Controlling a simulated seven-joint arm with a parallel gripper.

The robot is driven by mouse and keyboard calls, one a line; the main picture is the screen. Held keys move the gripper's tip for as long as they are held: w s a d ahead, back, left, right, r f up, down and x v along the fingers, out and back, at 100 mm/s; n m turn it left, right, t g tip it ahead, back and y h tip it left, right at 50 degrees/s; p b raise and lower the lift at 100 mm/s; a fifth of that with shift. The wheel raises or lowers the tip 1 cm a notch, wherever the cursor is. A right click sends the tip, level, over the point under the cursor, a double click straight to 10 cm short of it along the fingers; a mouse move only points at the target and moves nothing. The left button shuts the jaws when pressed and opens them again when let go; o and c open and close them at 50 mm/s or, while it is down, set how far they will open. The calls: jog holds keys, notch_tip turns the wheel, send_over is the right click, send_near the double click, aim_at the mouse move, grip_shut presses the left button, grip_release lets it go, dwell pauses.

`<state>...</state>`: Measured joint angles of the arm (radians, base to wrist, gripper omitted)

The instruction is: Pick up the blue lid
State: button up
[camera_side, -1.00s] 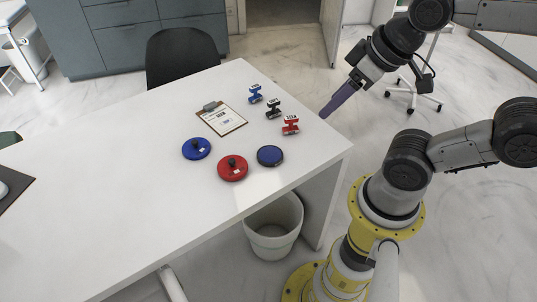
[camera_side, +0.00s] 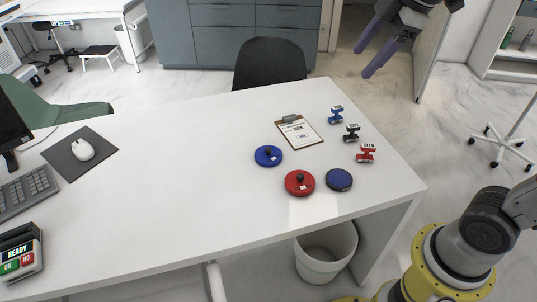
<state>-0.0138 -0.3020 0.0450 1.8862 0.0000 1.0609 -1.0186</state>
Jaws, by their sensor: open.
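The lid is in full view.
A red lid (camera_side: 292,189) with a dark knob and a dark blue round tin (camera_side: 339,180) lie close by. A clipboard (camera_side: 309,141) and blue (camera_side: 336,115), black (camera_side: 351,133) and red (camera_side: 366,153) stamps stand right. The table's middle is clear.

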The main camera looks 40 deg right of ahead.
jog(key=w+f+n+g, duration=0.1)
jog(key=w+f+n, duration=0.25)
jog(key=w, duration=0.75)
jog(key=n+g, duration=0.3)
jog(key=g, duration=0.1)
send_over(268, 149)
notch_tip(268, 149, down, 29)
jog(key=shift+s+d+r, duration=0.15)
jog(key=shift+w+f, duration=0.2)
jog(key=shift+f, duration=2.65)
jog(key=shift+c, duration=0.3)
grip_shut()
